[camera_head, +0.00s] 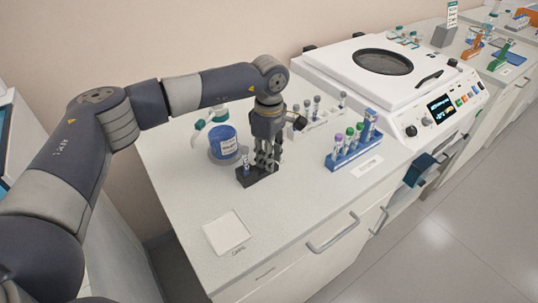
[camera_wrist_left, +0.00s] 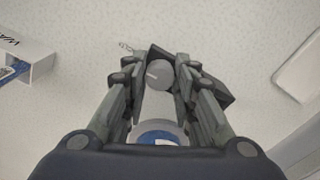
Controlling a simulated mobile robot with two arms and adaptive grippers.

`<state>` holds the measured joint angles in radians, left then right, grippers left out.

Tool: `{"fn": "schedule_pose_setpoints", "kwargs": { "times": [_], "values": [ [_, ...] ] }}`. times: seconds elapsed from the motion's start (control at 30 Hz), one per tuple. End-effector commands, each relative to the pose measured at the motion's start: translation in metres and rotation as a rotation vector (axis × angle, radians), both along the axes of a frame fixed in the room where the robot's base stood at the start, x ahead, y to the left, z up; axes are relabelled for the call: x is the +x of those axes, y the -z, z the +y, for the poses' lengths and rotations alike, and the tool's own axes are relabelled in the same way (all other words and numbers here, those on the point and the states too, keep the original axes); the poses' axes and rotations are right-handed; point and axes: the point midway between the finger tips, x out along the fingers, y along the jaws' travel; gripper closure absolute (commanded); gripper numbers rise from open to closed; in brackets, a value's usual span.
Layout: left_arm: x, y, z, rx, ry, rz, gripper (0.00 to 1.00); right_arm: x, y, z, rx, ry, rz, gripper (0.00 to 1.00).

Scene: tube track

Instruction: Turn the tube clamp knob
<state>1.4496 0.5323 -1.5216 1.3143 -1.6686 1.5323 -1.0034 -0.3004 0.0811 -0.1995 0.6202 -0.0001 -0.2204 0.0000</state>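A small black tube clamp (camera_head: 258,178) stands on the white counter, with a tube (camera_head: 246,164) upright at its left end. My left gripper (camera_head: 267,160) points down at the clamp's right part. In the left wrist view, the clamp's round grey knob (camera_wrist_left: 160,75) with a pale mark sits between the two fingertips. The fingers are close on both sides of it; I cannot tell whether they touch. The dark clamp body (camera_wrist_left: 218,93) shows behind the right finger. A blue and white round thing (camera_wrist_left: 160,138) is partly hidden below the knob. My right gripper is not in view.
A blue rack (camera_head: 352,150) with several tubes and a white rack (camera_head: 322,121) are to the right. A white square pad (camera_head: 227,233) lies in front. A white centrifuge (camera_head: 390,75) is at the back right.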

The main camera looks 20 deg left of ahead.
Motion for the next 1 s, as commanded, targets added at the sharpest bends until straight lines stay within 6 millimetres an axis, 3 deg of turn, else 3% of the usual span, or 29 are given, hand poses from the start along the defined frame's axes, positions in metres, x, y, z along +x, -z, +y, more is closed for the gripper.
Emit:
{"fn": "schedule_pose_setpoints", "kwargs": {
  "times": [0.47,1.0],
  "values": [
    [0.001,0.002,0.000,0.000,-0.139,-0.001,0.98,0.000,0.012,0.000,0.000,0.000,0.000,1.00],
    [0.002,0.002,0.000,-0.001,-0.631,-0.002,0.98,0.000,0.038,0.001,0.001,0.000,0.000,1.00]
  ]
}}
